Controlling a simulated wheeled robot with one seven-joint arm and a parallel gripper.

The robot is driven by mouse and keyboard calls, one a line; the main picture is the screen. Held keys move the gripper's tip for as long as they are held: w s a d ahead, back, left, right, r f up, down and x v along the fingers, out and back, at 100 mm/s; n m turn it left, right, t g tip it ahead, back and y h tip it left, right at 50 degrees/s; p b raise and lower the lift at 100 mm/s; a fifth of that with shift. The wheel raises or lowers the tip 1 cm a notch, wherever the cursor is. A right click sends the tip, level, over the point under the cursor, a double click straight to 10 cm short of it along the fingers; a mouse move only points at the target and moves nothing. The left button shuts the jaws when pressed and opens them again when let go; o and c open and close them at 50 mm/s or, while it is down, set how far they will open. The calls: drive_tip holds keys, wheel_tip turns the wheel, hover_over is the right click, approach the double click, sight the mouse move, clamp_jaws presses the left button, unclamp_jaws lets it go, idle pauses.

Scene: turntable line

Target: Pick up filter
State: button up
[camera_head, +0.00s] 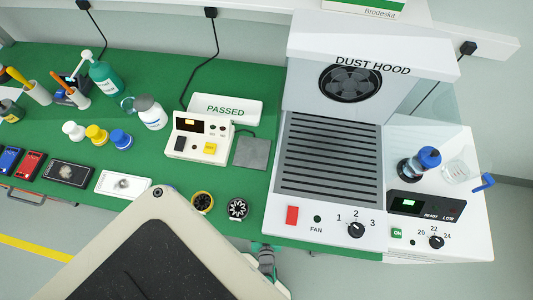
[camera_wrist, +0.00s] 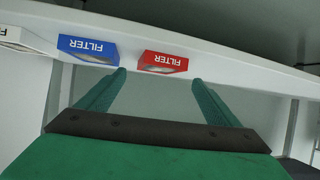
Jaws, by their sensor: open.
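In the wrist view, a red box marked FILTER (camera_wrist: 163,62) and a blue box marked FILTER (camera_wrist: 88,49) stand apart on a white ledge, their lettering upside down. A white box (camera_wrist: 18,40) is partly cut off at the left edge, with little lettering visible. My gripper (camera_wrist: 158,77) has two green fingers spread wide with nothing between them. The red box appears beyond the gap, toward the right fingertip; the blue box is beyond the left fingertip. I see no filter boxes in the head view.
In the head view, a green bench (camera_head: 60,195) carries bottles, a tester (camera_head: 200,137), two small round parts and several flat items. A dust hood (camera_head: 370,75) stands at the right. The white ledge (camera_wrist: 230,72) crosses the wrist view.

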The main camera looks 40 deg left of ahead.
drive_tip(key=shift+x, duration=2.6)
drive_tip(key=shift+d+f, duration=0.15)
drive_tip(key=c, duration=1.3)
